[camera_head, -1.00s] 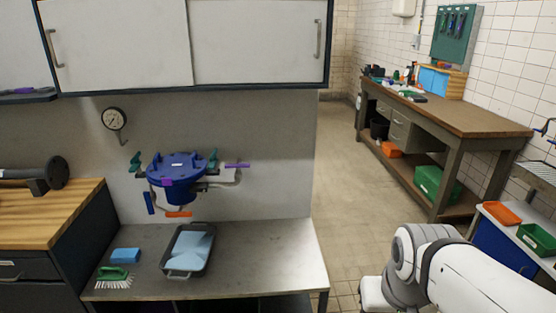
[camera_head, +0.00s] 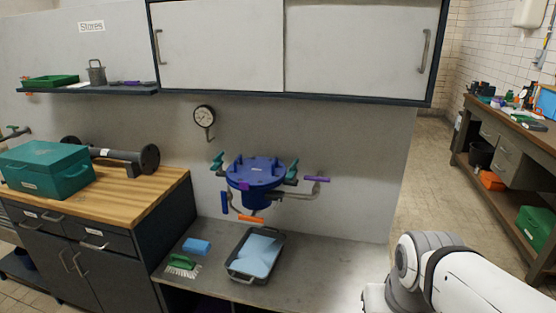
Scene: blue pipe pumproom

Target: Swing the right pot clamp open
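The blue pot (camera_head: 256,173) is mounted on the wall above the grey bench, with a bolted blue lid. A teal clamp at its right side (camera_head: 293,168) stands upright against the lid's edge. A matching teal clamp at its left side (camera_head: 218,161) also stands upright. Pipes with a purple handle (camera_head: 316,179), a blue handle (camera_head: 224,203) and an orange handle (camera_head: 251,219) branch from the pot. My white arm shows at the lower right, well apart from the pot. My gripper is out of the picture.
On the grey bench (camera_head: 330,262) are a dark tray (camera_head: 233,266), a blue sponge (camera_head: 196,246) and a green brush (camera_head: 182,262). A pressure gauge (camera_head: 204,116) is on the wall. White cabinets (camera_head: 365,45) hang above. Floor (camera_head: 425,190) is clear at right.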

